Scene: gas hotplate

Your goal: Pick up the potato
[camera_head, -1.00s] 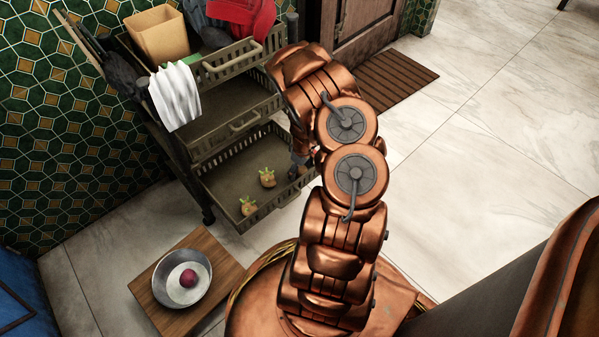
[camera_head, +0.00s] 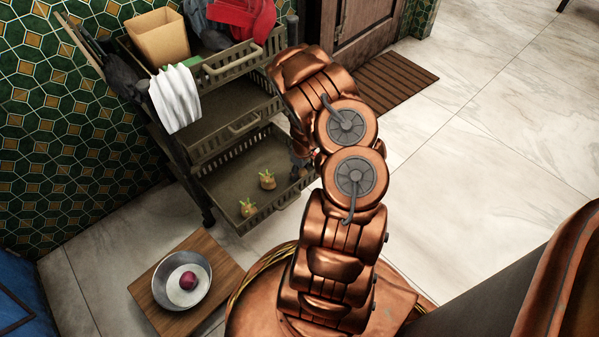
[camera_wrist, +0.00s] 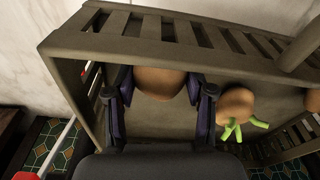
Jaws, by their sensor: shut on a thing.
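A brown potato (camera_wrist: 160,82) sits between the two dark fingers of my gripper (camera_wrist: 160,100) in the wrist view. The fingers are shut on it from both sides. It is over the floor of the bottom rack tray (camera_wrist: 150,22), close to the slatted wall; I cannot tell if it still touches the tray. Another potato with green sprouts (camera_wrist: 236,104) lies to the right of the gripper, apart from it. In the head view, my arm hides the held potato and most of the gripper, and two sprouted potatoes (camera_head: 267,179) (camera_head: 248,207) lie in the bottom tray.
The tiered rack (camera_head: 222,133) has trays above the bottom one, with a white cloth (camera_head: 175,98) and a cardboard box (camera_head: 158,38) at the top. A metal bowl (camera_head: 160,287) with a red onion (camera_head: 188,280) stands on a wooden stool (camera_head: 220,262). Floor at right is clear.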

